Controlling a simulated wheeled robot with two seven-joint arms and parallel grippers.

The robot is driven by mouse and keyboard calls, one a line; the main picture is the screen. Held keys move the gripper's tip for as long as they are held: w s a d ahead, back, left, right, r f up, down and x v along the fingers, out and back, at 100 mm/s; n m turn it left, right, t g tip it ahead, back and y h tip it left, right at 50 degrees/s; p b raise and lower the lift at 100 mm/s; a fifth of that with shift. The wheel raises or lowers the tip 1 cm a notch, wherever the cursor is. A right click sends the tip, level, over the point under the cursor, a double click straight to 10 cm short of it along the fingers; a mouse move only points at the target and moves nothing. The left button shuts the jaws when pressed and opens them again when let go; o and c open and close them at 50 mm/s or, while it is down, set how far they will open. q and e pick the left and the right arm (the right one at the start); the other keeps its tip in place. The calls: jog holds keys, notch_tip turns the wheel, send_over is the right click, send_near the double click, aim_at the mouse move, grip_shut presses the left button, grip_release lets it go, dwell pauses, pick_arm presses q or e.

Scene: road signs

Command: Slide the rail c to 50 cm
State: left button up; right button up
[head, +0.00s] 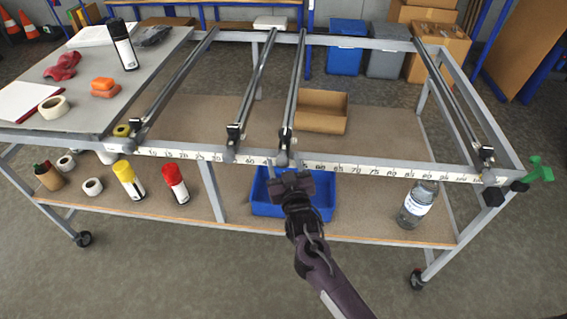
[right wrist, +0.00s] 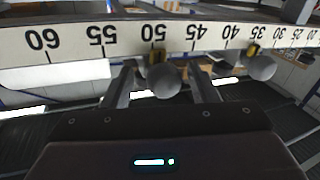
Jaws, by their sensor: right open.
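Several dark sliding rails span the frame of the grey table. The third from the left (head: 296,90) fits rail c by order, but I can read no letter on it. Its front end (head: 283,158) meets the white scale strip (head: 330,167). My left gripper is out of view.
Another rail (head: 455,100) is far right. A blue bin (head: 265,208), spray cans and a water bottle (head: 417,204) are on the lower shelf.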

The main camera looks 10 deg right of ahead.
jog(key=s+b, duration=0.1)
jog(key=s, duration=0.6)
jog(key=shift+s, duration=0.2)
jog(key=shift+d, duration=0.1)
jog(key=s+d+f+g, duration=0.25)
jog(key=s+f, duration=0.25)
jog(key=f, duration=0.6)
jog(key=s+d+f+n+g, duration=0.1)
jog(key=s+f+g, duration=0.25)
jog(key=f, duration=0.85)
jog(key=s+d+f+g, duration=0.1)
jog(key=s+f+g, duration=0.2)
jog(key=s+f, duration=0.55)
jog(key=s+d+f+g, duration=0.4)
jog(key=s+f, duration=0.5)
jog(key=s, duration=0.4)
jog(key=s+d+f+g+h, duration=0.1)
jog(key=s+d+f+g, duration=0.3)
jog(key=s+f, duration=0.6)
jog(key=s, duration=0.4)
jog(key=shift+d+f+m, duration=0.3)
jog(key=shift+d+m, duration=0.05)
jog(key=shift+m, duration=0.05)
jog(key=shift+w, duration=0.15)
